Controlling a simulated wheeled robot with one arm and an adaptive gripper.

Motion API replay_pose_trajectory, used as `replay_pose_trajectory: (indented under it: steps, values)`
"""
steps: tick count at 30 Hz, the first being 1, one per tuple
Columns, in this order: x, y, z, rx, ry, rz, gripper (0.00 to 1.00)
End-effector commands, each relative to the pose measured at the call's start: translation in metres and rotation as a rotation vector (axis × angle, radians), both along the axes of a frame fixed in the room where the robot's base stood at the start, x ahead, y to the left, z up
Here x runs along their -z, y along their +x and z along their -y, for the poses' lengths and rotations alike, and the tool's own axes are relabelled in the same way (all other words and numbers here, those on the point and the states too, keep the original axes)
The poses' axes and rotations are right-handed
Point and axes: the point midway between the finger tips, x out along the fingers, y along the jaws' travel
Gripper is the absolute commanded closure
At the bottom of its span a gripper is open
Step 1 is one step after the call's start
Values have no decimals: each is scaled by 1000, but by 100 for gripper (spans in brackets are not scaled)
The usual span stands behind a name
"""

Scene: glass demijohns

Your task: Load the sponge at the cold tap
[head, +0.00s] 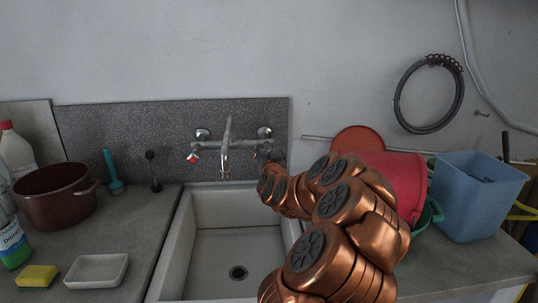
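The yellow and green sponge (38,276) lies on the left counter, beside a white soap dish (97,270). The wall mixer has a spout (225,150) that points down over the white sink (178,235). No running water shows. A red-marked tap handle (192,158) is at the mixer's left. My copper arm reaches from the lower right to the mixer's right side. My gripper (266,154) is a small dark shape at the right-hand handle, mostly hidden behind my wrist. I cannot tell whether its fingers touch the handle, and that handle is hard to make out.
A brown pot (55,200), bottles and a teal brush (113,172) crowd the left counter. A red basin (407,178) and a blue bin (478,205) stand on the right, behind my arm. The sink's bottom is bare around its drain (238,272).

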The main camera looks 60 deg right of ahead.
Motion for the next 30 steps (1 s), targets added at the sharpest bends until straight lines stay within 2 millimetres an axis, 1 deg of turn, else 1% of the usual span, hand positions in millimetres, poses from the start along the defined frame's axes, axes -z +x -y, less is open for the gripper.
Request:
replay_pose_trajectory:
  steps: [1, 2, 15, 17, 23, 30]
  values:
    - [0, 0, 0, 0, 0, 0, 38]
    - [0, 0, 0, 0, 0, 0, 41]
    - [0, 0, 0, 1, 0, 0, 87]
    - [0, 0, 0, 1, 2, 0, 92]
    - [3, -1, 0, 1, -14, -18, 92]
    - [7, 1, -1, -2, -77, -101, 92]
